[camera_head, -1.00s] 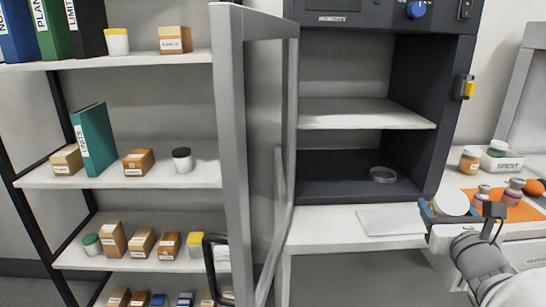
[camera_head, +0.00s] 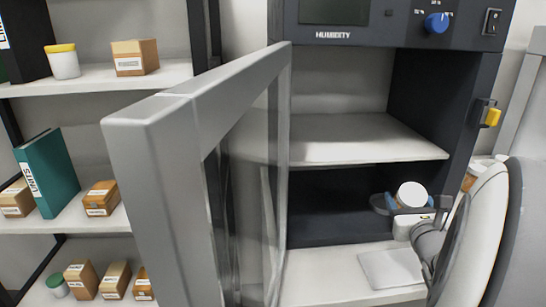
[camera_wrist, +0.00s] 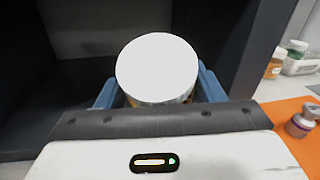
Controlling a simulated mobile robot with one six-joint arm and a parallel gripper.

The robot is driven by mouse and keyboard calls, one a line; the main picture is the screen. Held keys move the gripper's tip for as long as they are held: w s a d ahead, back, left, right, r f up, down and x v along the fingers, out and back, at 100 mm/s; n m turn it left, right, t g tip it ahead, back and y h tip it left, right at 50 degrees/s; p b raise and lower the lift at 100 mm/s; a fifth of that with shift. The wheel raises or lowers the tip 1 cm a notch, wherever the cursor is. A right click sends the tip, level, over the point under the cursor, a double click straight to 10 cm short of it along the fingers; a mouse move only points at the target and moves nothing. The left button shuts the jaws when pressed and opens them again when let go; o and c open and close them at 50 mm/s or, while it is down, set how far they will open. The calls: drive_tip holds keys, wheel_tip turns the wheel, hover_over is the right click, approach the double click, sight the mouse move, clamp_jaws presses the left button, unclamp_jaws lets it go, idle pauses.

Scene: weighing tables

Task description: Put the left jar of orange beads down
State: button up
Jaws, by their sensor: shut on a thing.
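My gripper (camera_head: 408,209) is shut on a jar with a white lid (camera_head: 411,193). In the wrist view the jar (camera_wrist: 157,68) stands between the blue fingers (camera_wrist: 152,98), seen mostly from above. The lid hides nearly all of its contents; only a thin brownish strip shows below the rim. The gripper holds the jar in front of the dark lower compartment of the humidity cabinet (camera_head: 335,205), near its right side. I cannot tell whether the jar is inside the opening or touches anything.
The cabinet door (camera_head: 190,130) stands open at the left. A pale shelf (camera_head: 350,140) lies above the compartment.

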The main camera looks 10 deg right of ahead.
drive_tip(key=w+d+f, duration=0.1)
drive_tip(key=w, duration=0.3)
drive_tip(key=w+d+f, duration=0.1)
drive_tip(key=w, duration=0.3)
drive_tip(key=w+d+f, duration=0.1)
drive_tip(key=w, duration=0.4)
drive_tip(key=shift+d+f, duration=0.2)
drive_tip(key=shift+f, duration=0.15)
drive_tip(key=shift+f+b, duration=0.35)
drive_tip(key=shift+f+b, duration=0.25)
drive_tip(key=shift+b, duration=0.05)
drive_tip(key=o, duration=1.2)
